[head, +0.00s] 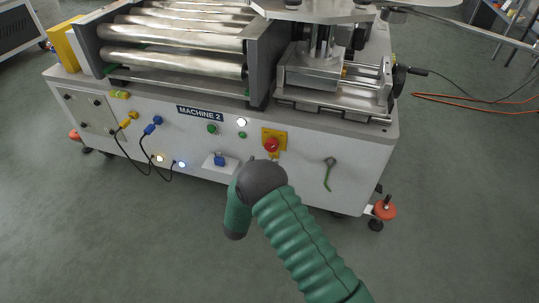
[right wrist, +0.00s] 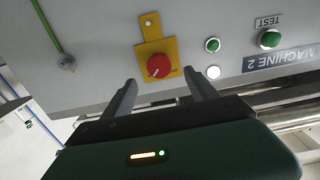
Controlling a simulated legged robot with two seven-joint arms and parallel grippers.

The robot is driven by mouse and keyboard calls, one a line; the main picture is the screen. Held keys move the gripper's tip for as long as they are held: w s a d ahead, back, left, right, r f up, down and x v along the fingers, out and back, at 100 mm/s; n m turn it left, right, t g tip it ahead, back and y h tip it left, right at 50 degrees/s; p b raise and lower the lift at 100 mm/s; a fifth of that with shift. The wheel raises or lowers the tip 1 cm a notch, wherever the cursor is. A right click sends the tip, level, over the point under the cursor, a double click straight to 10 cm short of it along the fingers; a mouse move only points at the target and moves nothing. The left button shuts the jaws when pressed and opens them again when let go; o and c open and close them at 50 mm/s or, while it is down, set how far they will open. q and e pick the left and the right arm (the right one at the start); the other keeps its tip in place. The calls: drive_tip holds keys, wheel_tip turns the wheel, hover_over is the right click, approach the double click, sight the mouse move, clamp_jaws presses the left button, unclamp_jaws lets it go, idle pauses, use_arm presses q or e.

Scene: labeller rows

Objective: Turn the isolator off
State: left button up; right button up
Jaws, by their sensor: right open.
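The isolator is a red rotary knob (head: 271,145) on a yellow plate (head: 281,133) on the front panel of the white machine. In the right wrist view, which is upside down, the red knob (right wrist: 159,66) lies just beyond my open right gripper (right wrist: 160,80), roughly between the fingertips. The fingers are empty, and I cannot tell whether either touches the panel. My left gripper is not in view.
Left of the isolator are a white lamp (head: 241,122), green buttons (head: 212,129) and a blue switch (head: 219,160). Cables (head: 140,157) loop at the panel's left. Rollers (head: 170,63) lie on top. The floor in front is clear.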

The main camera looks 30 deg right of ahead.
sight(270, 148)
drive_tip(key=b+x, duration=0.1)
drive_tip(key=x, duration=0.1)
drive_tip(key=b+x, duration=0.1)
drive_tip(key=x, duration=0.2)
drive_tip(key=b+x, duration=0.1)
drive_tip(key=x, duration=0.2)
drive_tip(key=shift+s+f, duration=0.1)
drive_tip(key=shift+f, duration=0.15)
drive_tip(key=shift+w+d+r, duration=0.15)
drive_tip(key=shift+w+d, duration=0.2)
drive_tip(key=c, duration=1.4)
drive_tip(key=shift+o, duration=0.2)
drive_tip(key=shift+r, duration=0.1)
